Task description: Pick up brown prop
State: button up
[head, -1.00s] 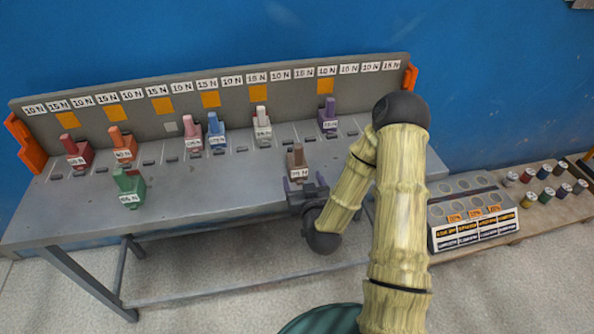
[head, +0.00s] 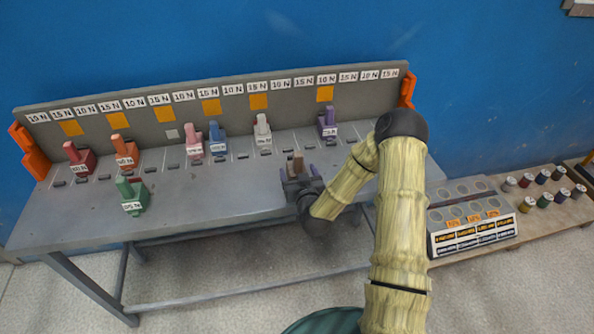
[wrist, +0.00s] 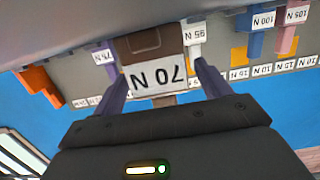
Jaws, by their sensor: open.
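The brown prop (head: 298,161) stands on the grey bench near its front edge, right of centre. In the wrist view the brown prop (wrist: 143,42) shows its white label reading 70 N, upside down. My gripper (head: 300,173) is open, with one purple finger on each side of the prop; the gripper (wrist: 157,92) also shows from the wrist. I cannot tell whether the fingers touch the prop. In the head view the gripper body hides the prop's lower part.
The grey bench (head: 100,215) has a back panel with weight labels and orange squares. A purple prop (head: 327,124) and a white prop (head: 262,133) stand behind the brown one. A green prop (head: 132,196) stands front left. A wooden board with small cylinders lies at the right.

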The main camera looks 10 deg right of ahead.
jog(key=shift+w+f, duration=0.1)
jog(key=shift+w, duration=0.8)
jog(key=c, duration=1.3)
